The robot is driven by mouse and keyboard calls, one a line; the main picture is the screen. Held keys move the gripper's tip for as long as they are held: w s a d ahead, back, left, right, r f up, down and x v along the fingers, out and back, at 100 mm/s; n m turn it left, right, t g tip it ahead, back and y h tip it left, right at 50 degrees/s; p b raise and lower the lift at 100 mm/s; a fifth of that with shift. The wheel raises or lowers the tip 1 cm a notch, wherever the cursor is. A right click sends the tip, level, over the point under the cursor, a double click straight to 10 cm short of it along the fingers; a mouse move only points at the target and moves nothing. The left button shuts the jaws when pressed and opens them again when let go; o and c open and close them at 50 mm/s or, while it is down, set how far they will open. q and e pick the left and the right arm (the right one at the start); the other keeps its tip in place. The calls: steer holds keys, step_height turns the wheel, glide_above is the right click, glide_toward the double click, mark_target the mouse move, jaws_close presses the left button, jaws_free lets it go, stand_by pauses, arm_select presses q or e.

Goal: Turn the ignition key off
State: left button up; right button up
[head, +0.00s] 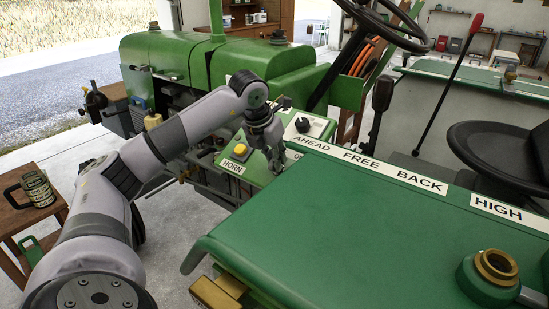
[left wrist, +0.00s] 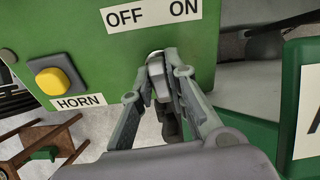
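The green dash panel (head: 262,172) has a yellow horn button (head: 240,150) and a HORN label; the button also shows in the left wrist view (left wrist: 58,82). An OFF/ON label (left wrist: 152,15) is on the panel above my left fingertips. My left gripper (head: 275,158) is at the panel, right of the horn button; it also shows in the left wrist view (left wrist: 170,75). Its fingers are drawn close together just below the label, around the key spot. A pale rim shows beside the fingertips. My right gripper is not in view.
A black knob (head: 302,125) sits on the panel behind my left gripper. The green cover (head: 340,225) with the AHEAD FREE BACK label is close on the right. The steering wheel (head: 380,22) is above. A wooden table (head: 22,222) with a mug (head: 38,188) stands at left.

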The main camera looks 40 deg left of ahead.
arm_select(q)
jaws_close()
steer(key=n, duration=0.4)
steer(key=shift+a+b, duration=0.15)
steer(key=shift+b, duration=0.15)
steer(key=o, duration=0.5)
jaws_free()
steer(key=shift+o, duration=0.2)
steer(key=v, duration=1.2)
steer(key=shift+a, duration=0.2)
